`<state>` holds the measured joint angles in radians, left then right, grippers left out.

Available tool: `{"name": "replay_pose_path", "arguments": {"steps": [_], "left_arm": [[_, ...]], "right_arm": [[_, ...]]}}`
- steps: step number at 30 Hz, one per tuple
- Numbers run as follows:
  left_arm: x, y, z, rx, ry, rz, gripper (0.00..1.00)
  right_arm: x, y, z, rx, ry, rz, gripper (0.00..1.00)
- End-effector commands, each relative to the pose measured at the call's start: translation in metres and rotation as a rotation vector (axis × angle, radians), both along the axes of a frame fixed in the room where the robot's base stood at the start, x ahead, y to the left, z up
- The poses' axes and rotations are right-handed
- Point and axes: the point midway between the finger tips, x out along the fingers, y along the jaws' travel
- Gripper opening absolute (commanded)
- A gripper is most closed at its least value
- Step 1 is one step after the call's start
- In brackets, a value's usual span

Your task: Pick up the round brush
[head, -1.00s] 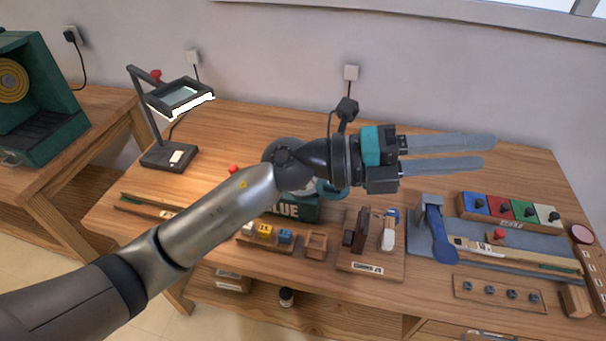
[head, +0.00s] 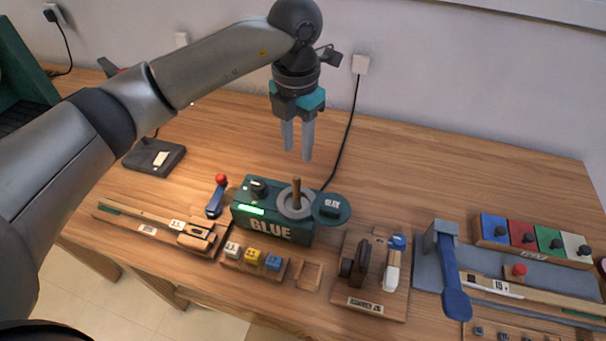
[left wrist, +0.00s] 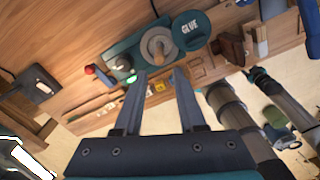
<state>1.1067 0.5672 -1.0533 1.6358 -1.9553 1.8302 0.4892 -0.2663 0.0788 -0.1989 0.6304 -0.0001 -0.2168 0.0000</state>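A wooden handle (head: 296,191), which looks like the brush, stands upright in the round grey opening of the green glue box (head: 273,232). Its lower end is hidden in the opening. The handle also shows in the left wrist view (left wrist: 158,47). The round teal lid (head: 331,209) is off to the right side of the opening. My left gripper (head: 298,156) points down, open and empty, above and a little behind the handle, apart from it. In the left wrist view its fingers (left wrist: 161,73) are spread with nothing between them. My right gripper is not clearly seen.
A red-knobbed blue lever (head: 216,197) stands left of the glue box. Small numbered blocks (head: 252,256) lie in front. A wooden stand with tools (head: 372,270) and a blue-handled press (head: 450,270) are to the right. The bench behind is clear except for a cable.

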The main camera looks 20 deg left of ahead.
Motion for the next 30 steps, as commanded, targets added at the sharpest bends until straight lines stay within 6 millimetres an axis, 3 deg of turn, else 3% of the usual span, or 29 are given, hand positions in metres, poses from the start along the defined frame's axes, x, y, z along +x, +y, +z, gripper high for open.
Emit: {"name": "replay_pose_path", "arguments": {"steps": [6, 10, 15, 23, 30], "left_arm": [[-0.002, 0.001, -0.035, 0.003, 0.007, 0.002, 0.4], [-0.002, 0.0, -0.063, 0.002, 0.007, 0.001, 0.4], [-0.001, 0.0, -0.09, 0.001, 0.004, 0.001, 0.4], [-0.002, 0.001, -0.109, 0.001, 0.004, 0.0, 0.4], [-0.002, 0.003, -0.144, -0.001, 0.004, 0.0, 0.4]], "right_arm": [[-0.033, -0.001, -0.002, -0.003, 0.051, 0.0, 0.5], [-0.044, -0.002, -0.003, -0.005, 0.069, 0.001, 0.5], [-0.041, -0.002, -0.004, -0.005, 0.064, 0.001, 0.5], [-0.028, -0.001, -0.003, -0.002, 0.043, 0.001, 0.5], [-0.028, -0.001, -0.003, -0.002, 0.042, 0.002, 0.5]]}}
